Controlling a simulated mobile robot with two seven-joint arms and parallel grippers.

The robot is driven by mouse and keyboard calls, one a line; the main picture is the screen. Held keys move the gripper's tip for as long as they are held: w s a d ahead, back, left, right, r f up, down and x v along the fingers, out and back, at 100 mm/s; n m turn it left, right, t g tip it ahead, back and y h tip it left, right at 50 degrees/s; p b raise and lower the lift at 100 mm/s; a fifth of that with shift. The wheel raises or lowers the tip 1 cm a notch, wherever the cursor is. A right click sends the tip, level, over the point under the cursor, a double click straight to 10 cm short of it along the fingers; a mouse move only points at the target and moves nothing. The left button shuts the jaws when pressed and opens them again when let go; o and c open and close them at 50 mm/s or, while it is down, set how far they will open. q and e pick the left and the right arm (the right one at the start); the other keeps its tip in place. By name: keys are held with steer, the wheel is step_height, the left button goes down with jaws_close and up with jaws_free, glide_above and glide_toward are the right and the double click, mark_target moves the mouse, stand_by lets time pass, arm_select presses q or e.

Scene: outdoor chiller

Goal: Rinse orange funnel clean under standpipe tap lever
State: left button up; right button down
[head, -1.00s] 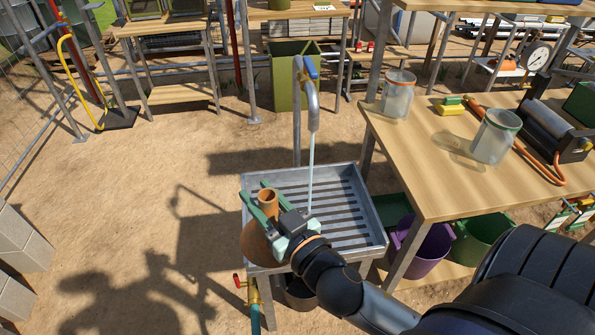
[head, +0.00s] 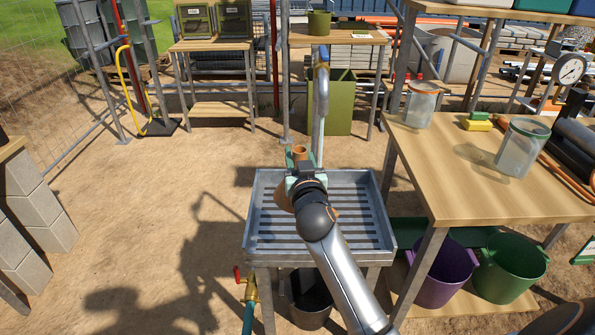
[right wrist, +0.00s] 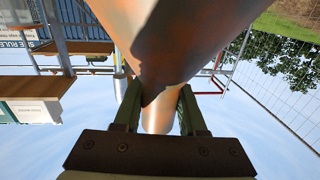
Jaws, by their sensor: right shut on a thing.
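The orange funnel (head: 299,151) is in my right gripper (head: 301,163), spout up, with part of its cone showing below left of the jaws. In the right wrist view the funnel (right wrist: 180,35) is large, with brownish patches, and its narrow spout sits between both fingers (right wrist: 158,108). The gripper is over the back of the slatted metal sink (head: 320,259), near the standpipe tap (head: 321,95). The tap's blue lever (head: 322,54) is at its top. I see no water stream now; the gripper hides part of the area below the tap. My left gripper is not in view.
A wooden table (head: 455,185) with jars stands close at the right, with a purple bucket (head: 446,275) and a green bucket (head: 510,268) below. A black bucket (head: 308,300) and a brass valve (head: 250,291) are under the sink. Open sand lies left.

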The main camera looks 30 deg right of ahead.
steer(key=shift+w+d+f+h+b, duration=0.15)
steer(key=shift+w+d+f+b, duration=0.15)
steer(key=shift+w, duration=0.35)
steer(key=shift+w+d+f+h+b, duration=0.15)
steer(key=shift+w+f, duration=0.1)
steer(key=shift+w, duration=0.35)
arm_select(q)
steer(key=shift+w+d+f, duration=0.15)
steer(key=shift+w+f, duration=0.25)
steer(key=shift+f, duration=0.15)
arm_select(e)
steer(key=shift+w+d+r, duration=0.1)
steer(key=shift+w, duration=0.05)
arm_select(q)
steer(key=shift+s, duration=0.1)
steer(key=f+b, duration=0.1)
steer(key=b, duration=0.1)
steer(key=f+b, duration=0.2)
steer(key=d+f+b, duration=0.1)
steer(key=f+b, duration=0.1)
steer(key=shift+b, duration=0.35)
arm_select(e)
steer(key=w+d+f, duration=0.1)
steer(key=w+d, duration=0.9)
steer(key=w, duration=0.1)
steer(key=shift+w+d+f, duration=0.3)
steer(key=shift+w+d, duration=0.05)
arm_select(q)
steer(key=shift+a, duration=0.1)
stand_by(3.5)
